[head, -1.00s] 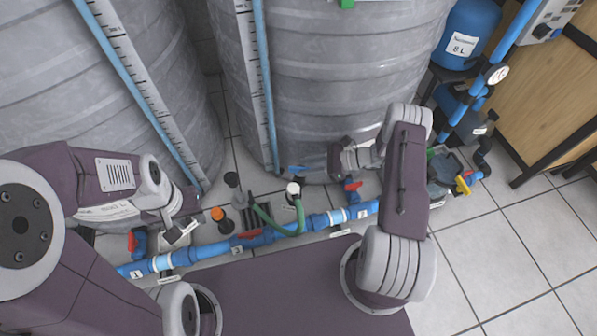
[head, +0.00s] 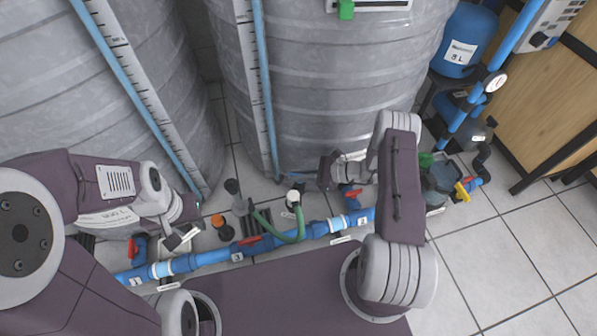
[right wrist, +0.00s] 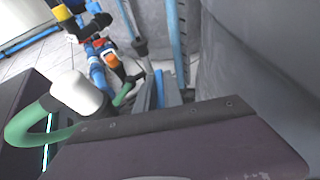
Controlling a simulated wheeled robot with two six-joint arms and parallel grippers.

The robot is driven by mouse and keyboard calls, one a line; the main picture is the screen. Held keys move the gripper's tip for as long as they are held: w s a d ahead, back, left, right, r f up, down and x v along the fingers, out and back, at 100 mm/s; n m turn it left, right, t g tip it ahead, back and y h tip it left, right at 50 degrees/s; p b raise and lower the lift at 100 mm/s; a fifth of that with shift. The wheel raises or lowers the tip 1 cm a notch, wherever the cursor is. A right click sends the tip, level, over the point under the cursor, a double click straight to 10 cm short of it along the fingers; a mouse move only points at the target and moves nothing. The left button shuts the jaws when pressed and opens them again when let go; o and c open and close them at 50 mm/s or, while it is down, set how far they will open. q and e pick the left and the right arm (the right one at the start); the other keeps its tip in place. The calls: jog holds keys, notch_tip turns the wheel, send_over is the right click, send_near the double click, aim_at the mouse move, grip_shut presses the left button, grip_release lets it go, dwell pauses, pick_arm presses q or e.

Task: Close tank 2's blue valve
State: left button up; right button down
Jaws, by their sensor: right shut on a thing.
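The blue valve's handle (head: 297,175) shows as a thin blue bar at the foot of the right-hand grey tank (head: 340,90), which stands behind the pipe section labelled 2. My right gripper (head: 322,174) is shut on the handle, low beside the tank wall. The right wrist view also shows the blue handle (right wrist: 172,92) between the grey fingers (right wrist: 158,92). The valve's body is hidden. My left gripper (head: 182,238) hovers near the left red valve, apart from the blue one; its finger opening is unclear.
A blue pipe (head: 205,256) with red-handled valves (head: 134,248) (head: 351,192) runs across the front. A green hose (head: 290,237) with a white cap (head: 293,198) rises close to my right gripper.

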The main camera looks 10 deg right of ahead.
jog(key=c, duration=1.5)
grip_release()
jog(key=shift+o, duration=0.2)
jog(key=p+v, duration=0.4)
jog(key=v, duration=0.5)
jog(key=shift+p, duration=0.3)
jog(key=shift+r, duration=0.15)
